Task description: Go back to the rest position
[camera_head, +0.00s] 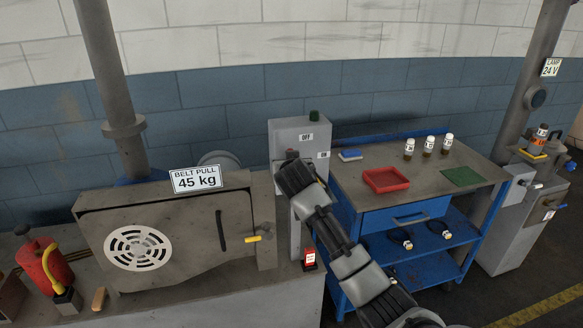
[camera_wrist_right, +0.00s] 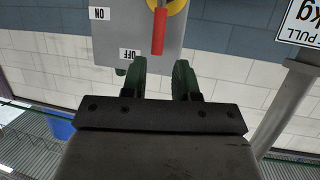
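My right gripper (camera_wrist_right: 158,75) shows in the right wrist view with its two green fingers apart and nothing between them. In the head view my right arm comes up from the bottom and its end is in front of the grey switch box (camera_head: 284,132). The wrist view, upside down, shows the box (camera_wrist_right: 100,45) with its ON and OFF labels. A red lever (camera_wrist_right: 158,32) on a yellow disc (camera_wrist_right: 176,5) points toward the OFF label side, beyond the fingertips and apart from them. In the head view the arm hides the lever. My left gripper is not in view.
A belt housing (camera_head: 185,265) with a "45 kg" sign (camera_head: 197,178) stands left of the arm. A blue cart (camera_head: 346,215) with a red tray (camera_head: 386,189), several bottles and a green mat (camera_head: 462,176) stands right. A red can (camera_head: 42,262) is far left.

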